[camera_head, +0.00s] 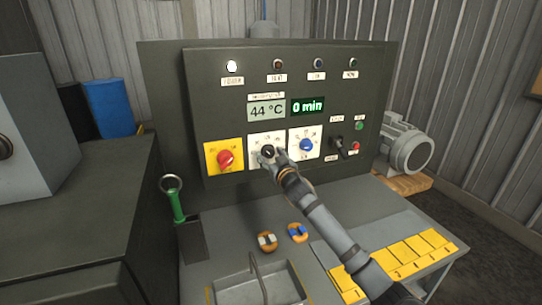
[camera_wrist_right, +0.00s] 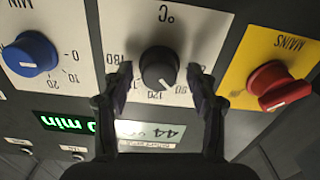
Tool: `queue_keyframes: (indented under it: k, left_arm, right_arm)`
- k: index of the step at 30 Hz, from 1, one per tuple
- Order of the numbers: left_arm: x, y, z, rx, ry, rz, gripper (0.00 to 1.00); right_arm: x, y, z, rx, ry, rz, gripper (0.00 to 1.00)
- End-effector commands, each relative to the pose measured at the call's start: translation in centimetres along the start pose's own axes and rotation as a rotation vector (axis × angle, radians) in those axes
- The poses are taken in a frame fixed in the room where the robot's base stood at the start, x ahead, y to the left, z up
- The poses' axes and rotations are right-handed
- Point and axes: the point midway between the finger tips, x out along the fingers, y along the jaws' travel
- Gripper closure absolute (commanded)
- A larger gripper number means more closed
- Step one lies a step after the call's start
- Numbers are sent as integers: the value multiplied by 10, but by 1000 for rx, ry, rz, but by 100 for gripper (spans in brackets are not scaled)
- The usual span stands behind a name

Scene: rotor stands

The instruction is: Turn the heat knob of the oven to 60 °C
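The black heat knob (camera_head: 267,151) sits on a white dial plate in the middle of the panel's lower row. It shows larger in the right wrist view (camera_wrist_right: 158,66), where the picture is upside down and its white pointer mark faces the scale near 120. The temperature display (camera_head: 266,111) reads 44 °C. My right gripper (camera_head: 271,158) is at the knob. In the right wrist view its fingers (camera_wrist_right: 159,80) stand apart on either side of the knob, with visible gaps. Whether the tips reach the knob's depth is unclear. My left gripper is out of view.
A red mains knob (camera_head: 225,159) on yellow and a blue timer knob (camera_head: 306,145) flank the heat knob closely. The timer display (camera_head: 308,106) reads 0 min. A black switch (camera_head: 338,142) is further right. A green-handled tool (camera_head: 176,202) stands at the left.

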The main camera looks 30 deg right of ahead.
Motion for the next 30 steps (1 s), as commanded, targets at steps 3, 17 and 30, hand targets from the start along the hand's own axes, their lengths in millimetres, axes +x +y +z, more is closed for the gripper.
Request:
queue_keyframes:
  k: [3,17,30]
  left_arm:
    - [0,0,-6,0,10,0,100]
    - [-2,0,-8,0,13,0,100]
    - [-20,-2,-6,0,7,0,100]
  right_arm:
    - [0,0,0,0,0,0,62]
    - [0,0,0,-19,-1,0,93]
    - [0,1,-2,-299,-2,0,93]
